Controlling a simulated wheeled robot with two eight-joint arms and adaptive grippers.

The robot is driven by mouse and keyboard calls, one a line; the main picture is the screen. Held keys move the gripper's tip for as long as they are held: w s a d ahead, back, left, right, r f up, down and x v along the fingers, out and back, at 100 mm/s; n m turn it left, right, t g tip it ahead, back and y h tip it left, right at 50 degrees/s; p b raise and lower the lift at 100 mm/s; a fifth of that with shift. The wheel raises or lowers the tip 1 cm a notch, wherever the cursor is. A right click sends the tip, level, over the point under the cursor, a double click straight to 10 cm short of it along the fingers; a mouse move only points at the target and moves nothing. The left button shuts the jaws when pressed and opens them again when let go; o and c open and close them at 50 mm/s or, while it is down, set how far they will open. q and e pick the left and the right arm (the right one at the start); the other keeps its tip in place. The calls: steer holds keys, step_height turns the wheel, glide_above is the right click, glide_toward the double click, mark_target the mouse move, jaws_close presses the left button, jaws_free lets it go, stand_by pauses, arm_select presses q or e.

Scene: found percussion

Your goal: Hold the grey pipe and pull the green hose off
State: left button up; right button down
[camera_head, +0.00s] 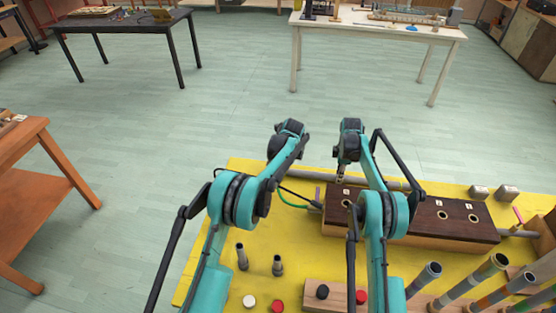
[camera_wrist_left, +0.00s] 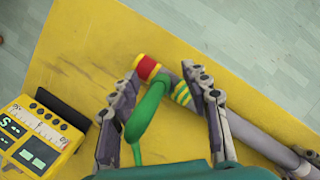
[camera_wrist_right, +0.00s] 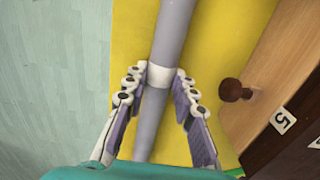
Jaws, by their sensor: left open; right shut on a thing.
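The grey pipe (camera_head: 388,184) lies along the far side of the yellow table, behind a dark wooden box. It also shows in the left wrist view (camera_wrist_left: 255,135) and the right wrist view (camera_wrist_right: 172,35). My right gripper (camera_head: 341,174) is shut on the pipe at a white band (camera_wrist_right: 168,78). The green hose (camera_wrist_left: 150,108) curves at the pipe's end, by a red and yellow cuff (camera_wrist_left: 147,66) and a green-yellow striped band (camera_wrist_left: 182,93). My left gripper (camera_wrist_left: 163,88) is open, its fingers either side of hose and pipe end. In the head view my left arm hides its fingers.
The dark wooden box (camera_head: 420,226) has round holes and number labels. A brown knob (camera_wrist_right: 233,90) is close to my right gripper. A yellow meter (camera_wrist_left: 38,140) sits left of my left gripper. Short dark posts (camera_head: 242,257) and several upright tubes (camera_head: 425,275) stand nearer.

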arm_select(q)
jaws_close()
steer(key=shift+r, duration=0.3)
steer(key=shift+r, duration=0.9)
steer(key=shift+r, duration=0.15)
steer(key=shift+r, duration=1.35)
arm_select(e)
steer(key=c, duration=1.2)
jaws_free()
steer(key=shift+o, duration=0.2)
